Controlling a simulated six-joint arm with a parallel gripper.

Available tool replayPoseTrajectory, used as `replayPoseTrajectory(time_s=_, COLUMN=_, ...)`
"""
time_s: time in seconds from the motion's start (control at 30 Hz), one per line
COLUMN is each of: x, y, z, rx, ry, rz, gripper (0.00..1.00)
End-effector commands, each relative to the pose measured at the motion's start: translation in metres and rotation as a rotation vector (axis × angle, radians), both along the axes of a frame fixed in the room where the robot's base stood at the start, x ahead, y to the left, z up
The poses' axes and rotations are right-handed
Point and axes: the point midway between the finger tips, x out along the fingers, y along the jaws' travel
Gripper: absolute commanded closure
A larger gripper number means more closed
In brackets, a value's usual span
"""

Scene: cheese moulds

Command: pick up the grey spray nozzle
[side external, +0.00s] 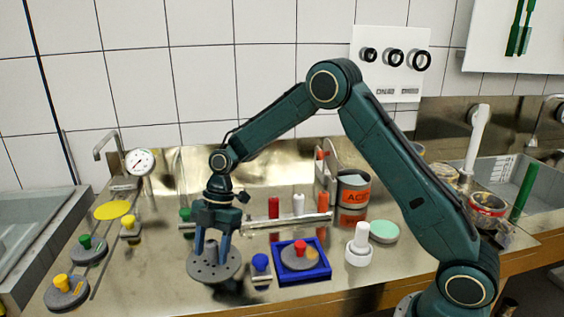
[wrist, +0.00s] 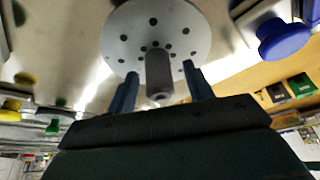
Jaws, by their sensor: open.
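The grey spray nozzle (side external: 204,272) appears as a round perforated disc lying on the steel counter, with holes around its face. In the wrist view the disc (wrist: 135,45) carries a grey upright stem (wrist: 158,72) at its middle. My gripper (side external: 211,250) points down over the disc, with its two blue fingers apart. In the wrist view my gripper (wrist: 160,73) has one finger on each side of the stem, with a gap visible on both sides. The fingers hide part of the disc and the stem in the side view.
A blue-knobbed piece (side external: 260,263) stands close to the right of the disc. Beyond it is a blue tray (side external: 325,271) holding a red-knobbed grey disc. A metal rail (side external: 300,219) runs behind. A white piece (side external: 358,248) stands farther right; yellow- and green-knobbed pieces lie left.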

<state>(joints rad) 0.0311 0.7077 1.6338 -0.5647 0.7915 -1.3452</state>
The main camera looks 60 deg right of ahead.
Motion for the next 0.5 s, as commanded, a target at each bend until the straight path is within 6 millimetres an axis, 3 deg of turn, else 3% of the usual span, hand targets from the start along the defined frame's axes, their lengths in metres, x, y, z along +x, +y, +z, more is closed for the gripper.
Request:
replayPoseTrajectory(time_s=0.47, x=0.0, y=0.0002, z=-0.0006, rx=0.0, ry=0.0, rz=0.0, gripper=0.48)
replayPoseTrajectory(time_s=0.5, x=0.0, y=0.0002, z=-0.0005, rx=0.0, ry=0.0, rz=0.0, gripper=0.54)
